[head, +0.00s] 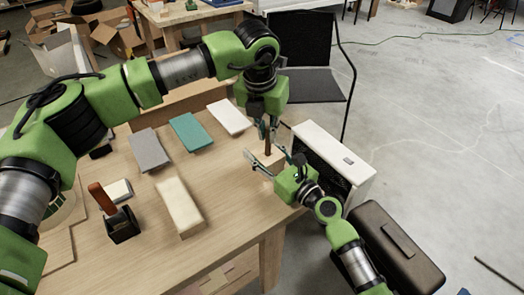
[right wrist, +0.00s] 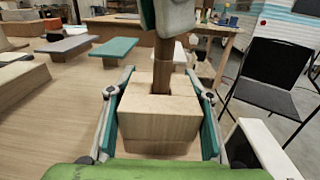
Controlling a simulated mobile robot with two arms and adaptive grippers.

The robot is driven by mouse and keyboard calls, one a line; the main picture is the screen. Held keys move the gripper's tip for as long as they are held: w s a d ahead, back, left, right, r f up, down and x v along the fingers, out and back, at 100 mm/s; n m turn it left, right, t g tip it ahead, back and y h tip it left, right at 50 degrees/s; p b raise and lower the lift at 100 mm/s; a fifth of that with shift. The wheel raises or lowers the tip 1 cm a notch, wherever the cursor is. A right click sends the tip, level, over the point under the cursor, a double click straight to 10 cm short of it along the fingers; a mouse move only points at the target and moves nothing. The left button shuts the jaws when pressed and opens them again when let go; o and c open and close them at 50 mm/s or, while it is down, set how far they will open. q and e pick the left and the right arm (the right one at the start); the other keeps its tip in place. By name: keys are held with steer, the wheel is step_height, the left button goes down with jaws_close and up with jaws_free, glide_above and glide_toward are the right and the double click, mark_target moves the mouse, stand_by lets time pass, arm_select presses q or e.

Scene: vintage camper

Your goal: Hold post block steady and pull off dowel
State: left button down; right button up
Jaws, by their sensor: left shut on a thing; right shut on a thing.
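The post block (right wrist: 158,112) is a pale wooden block standing between the fingers of my right gripper (right wrist: 160,125), which is shut on its two sides. The brown dowel (right wrist: 162,66) stands upright, its lower end at the hole in the block's top; how deep it sits is hidden. My left gripper (right wrist: 167,18) comes down from above and is shut on the dowel's upper part. In the head view, the dowel (head: 267,146) shows as a thin strip below my left gripper (head: 265,128). My right gripper (head: 266,162) partly hides the block there.
A wooden table (head: 235,230) carries grey (head: 149,150), teal (head: 191,132) and white (head: 229,116) slabs, a cream block (head: 180,206) and a black holder (head: 122,224) with a wooden-handled tool. A white box (head: 335,160) and brown case (head: 390,245) stand right; a black chair (head: 308,85) stands behind.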

arm_select(q)
steer(key=shift+r, duration=0.1)
steer(key=shift+w+v, duration=0.2)
steer(key=shift+v, duration=0.7)
steer(key=shift+w+v, duration=0.2)
steer(key=shift+v, duration=0.75)
steer(key=shift+d+r, duration=0.1)
steer(key=shift+d, duration=0.05)
arm_select(e)
steer(key=o, duration=1.3)
steer(key=v, duration=1.2)
